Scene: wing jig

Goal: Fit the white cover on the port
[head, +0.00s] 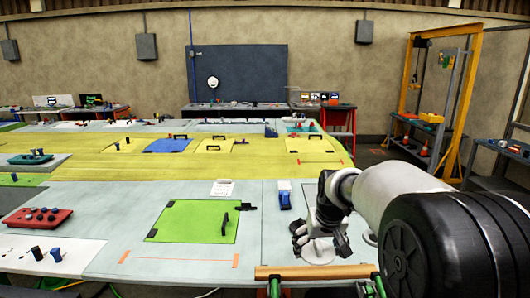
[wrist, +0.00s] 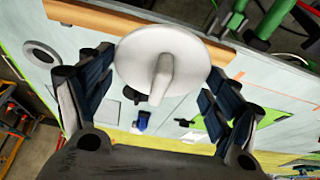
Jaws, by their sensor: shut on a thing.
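The white cover (wrist: 190,55) is a round disc with a stem handle, seen large between the fingers in the wrist view. In the head view the cover (head: 318,258) shows as a pale disc under my gripper (head: 318,243). My gripper (wrist: 160,98) is shut on the cover. How high the cover is over the worktop is hard to tell. A grey ring with a dark centre, which looks like the port (wrist: 42,54), lies to the left of the cover in the wrist view. In the head view my arm hides most of that spot.
A wooden bar (head: 315,271) runs along the near edge, with green clamps (head: 275,287) below it. A green panel with a black handle (head: 192,222) lies left. A blue and white object (head: 284,198) stands behind my gripper. The worktop between them is mostly clear.

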